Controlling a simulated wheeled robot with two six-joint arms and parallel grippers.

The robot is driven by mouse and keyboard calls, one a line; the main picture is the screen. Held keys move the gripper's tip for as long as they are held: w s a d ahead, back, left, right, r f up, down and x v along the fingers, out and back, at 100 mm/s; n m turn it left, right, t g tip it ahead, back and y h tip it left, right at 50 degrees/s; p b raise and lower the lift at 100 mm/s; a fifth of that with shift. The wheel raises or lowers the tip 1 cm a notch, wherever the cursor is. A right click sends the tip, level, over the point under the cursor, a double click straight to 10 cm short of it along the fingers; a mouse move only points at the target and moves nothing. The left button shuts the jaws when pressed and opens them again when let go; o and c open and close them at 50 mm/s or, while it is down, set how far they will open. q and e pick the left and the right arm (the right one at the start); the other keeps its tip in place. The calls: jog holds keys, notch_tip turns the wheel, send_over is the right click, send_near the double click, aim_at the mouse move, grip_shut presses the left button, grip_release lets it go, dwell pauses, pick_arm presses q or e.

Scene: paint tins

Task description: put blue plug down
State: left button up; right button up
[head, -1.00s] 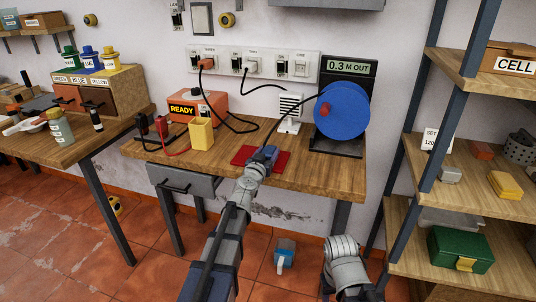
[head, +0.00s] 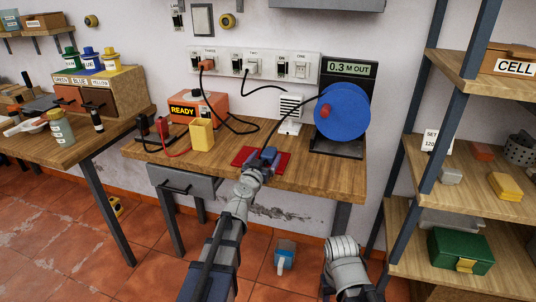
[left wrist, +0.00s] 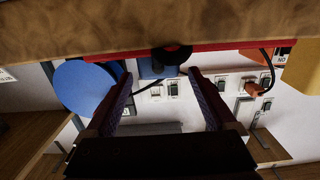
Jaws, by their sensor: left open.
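The blue plug (head: 269,153) rests on the red mat (head: 284,164) on the workbench, with a black cord running up toward the blue reel (head: 342,110). My left gripper (head: 257,162) is open just in front of the plug. In the left wrist view, which is upside down, the plug (left wrist: 158,66) shows beyond the two spread fingertips of the left gripper (left wrist: 158,78), apart from them. The red mat (left wrist: 110,59) lies along the bench edge there.
A yellow block (head: 201,134) and an orange READY box (head: 197,112) stand left of the mat. The socket strip (head: 285,68) is on the wall behind. A shelf (head: 460,190) stands at the right.

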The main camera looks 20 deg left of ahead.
pick_arm(q)
jog(key=s, duration=0.8)
jog(key=shift+s+a+r, duration=0.15)
jog(key=shift+s+r, duration=0.05)
jog(key=shift+s, duration=0.2)
